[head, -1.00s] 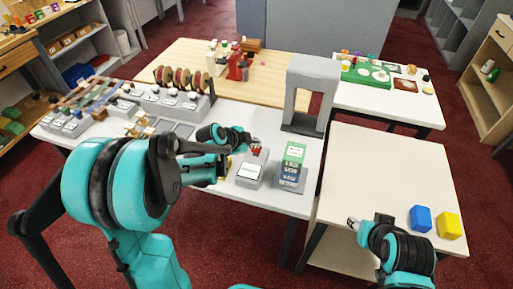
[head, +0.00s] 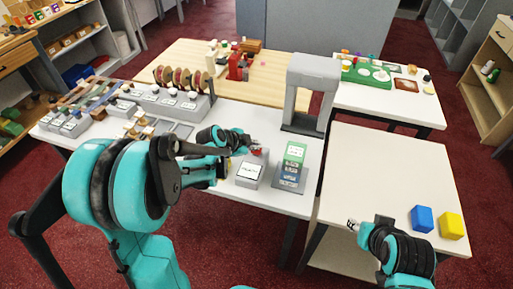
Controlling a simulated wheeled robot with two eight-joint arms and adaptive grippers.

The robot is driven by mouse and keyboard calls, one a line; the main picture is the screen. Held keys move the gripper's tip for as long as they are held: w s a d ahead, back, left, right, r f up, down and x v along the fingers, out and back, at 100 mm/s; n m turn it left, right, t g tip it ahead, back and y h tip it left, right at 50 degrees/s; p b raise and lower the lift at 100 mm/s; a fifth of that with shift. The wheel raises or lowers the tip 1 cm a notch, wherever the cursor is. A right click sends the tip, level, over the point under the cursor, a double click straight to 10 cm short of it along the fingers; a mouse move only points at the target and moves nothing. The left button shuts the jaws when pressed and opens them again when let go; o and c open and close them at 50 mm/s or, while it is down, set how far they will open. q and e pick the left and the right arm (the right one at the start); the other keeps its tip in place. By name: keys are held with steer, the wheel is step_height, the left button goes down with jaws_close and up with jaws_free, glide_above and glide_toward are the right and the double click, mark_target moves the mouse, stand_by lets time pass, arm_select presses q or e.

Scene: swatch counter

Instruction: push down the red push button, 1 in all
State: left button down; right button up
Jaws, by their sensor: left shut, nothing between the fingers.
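The red push button (head: 257,152) sits on a small grey box (head: 250,174) with a white label, on the white counter. My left gripper (head: 255,143) is shut and empty, with its tip right at the top of the button, partly hiding it. I cannot tell whether the tip touches it or whether the button is pressed in. My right gripper (head: 352,223) hangs near the front left of the right-hand pale table, away from the button; its fingers are too small to read.
A grey stand with a green-topped stack of swatches (head: 292,165) stands just right of the button box. A grey arch (head: 310,95) rises behind it. A row of grey units (head: 180,103) stands to the left. Blue (head: 421,219) and yellow (head: 451,226) blocks lie on the right-hand table.

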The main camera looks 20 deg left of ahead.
arm_select(q)
steer(key=shift+f, duration=0.15)
stand_by(0.3)
steer(key=shift+r+p, duration=0.9)
steer(key=shift+r, duration=0.35)
steer(key=shift+r, duration=0.15)
step_height(320, 180, up, 5)
steer(key=p, duration=0.4)
